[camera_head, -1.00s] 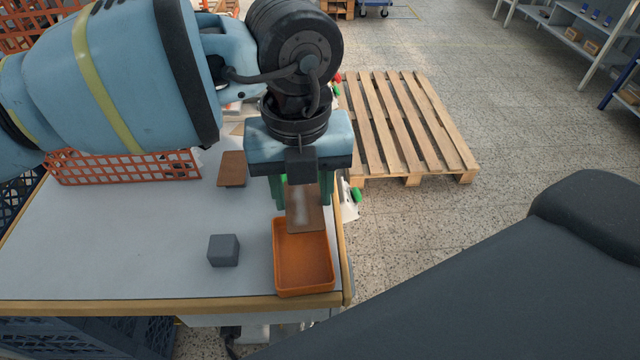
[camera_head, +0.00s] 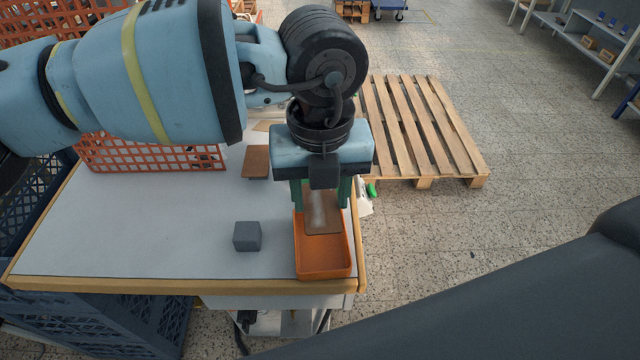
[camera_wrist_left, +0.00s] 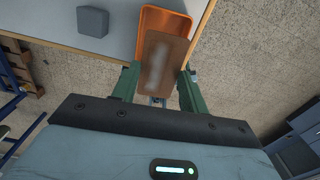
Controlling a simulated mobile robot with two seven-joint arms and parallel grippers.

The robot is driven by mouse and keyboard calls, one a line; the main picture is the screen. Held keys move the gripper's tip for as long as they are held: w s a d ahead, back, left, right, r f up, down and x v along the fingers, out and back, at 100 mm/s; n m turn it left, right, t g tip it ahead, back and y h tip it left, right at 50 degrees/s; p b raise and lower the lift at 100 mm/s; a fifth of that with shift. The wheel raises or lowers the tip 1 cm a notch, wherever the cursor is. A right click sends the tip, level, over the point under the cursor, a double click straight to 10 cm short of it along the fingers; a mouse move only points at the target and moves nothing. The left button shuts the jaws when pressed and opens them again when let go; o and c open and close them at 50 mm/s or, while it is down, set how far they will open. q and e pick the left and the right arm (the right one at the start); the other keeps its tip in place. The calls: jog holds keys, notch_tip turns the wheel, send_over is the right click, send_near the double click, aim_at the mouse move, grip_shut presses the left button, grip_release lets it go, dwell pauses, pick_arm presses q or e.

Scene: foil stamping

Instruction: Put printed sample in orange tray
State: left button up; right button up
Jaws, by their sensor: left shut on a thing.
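The printed sample, a flat brown piece with a pale streak (camera_head: 322,214), is held in my left gripper (camera_head: 321,192). The wrist view shows the sample (camera_wrist_left: 162,62) between the two green fingers of the left gripper (camera_wrist_left: 157,84). The orange tray (camera_head: 323,274) sits at the table's front right corner. Whether the sample touches the tray, I cannot tell. My right gripper is not in view.
A grey block (camera_head: 247,236) stands on the white table (camera_head: 150,225), left of the tray. Another brown piece (camera_head: 256,161) lies farther back. An orange basket (camera_head: 150,155) is at the back left. A wooden pallet (camera_head: 425,130) lies on the floor to the right.

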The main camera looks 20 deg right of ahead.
aim_at(321, 206)
pick_arm(q)
jog(key=shift+f, duration=0.9)
jog(key=shift+f+b, duration=0.3)
jog(key=shift+f, duration=0.55)
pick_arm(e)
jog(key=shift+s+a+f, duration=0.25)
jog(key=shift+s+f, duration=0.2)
pick_arm(q)
jog(key=o, duration=1)
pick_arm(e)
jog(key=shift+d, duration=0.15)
pick_arm(q)
jog(key=shift+r, duration=0.25)
notch_tip(321, 206, up, 7)
jog(key=shift+r, duration=0.15)
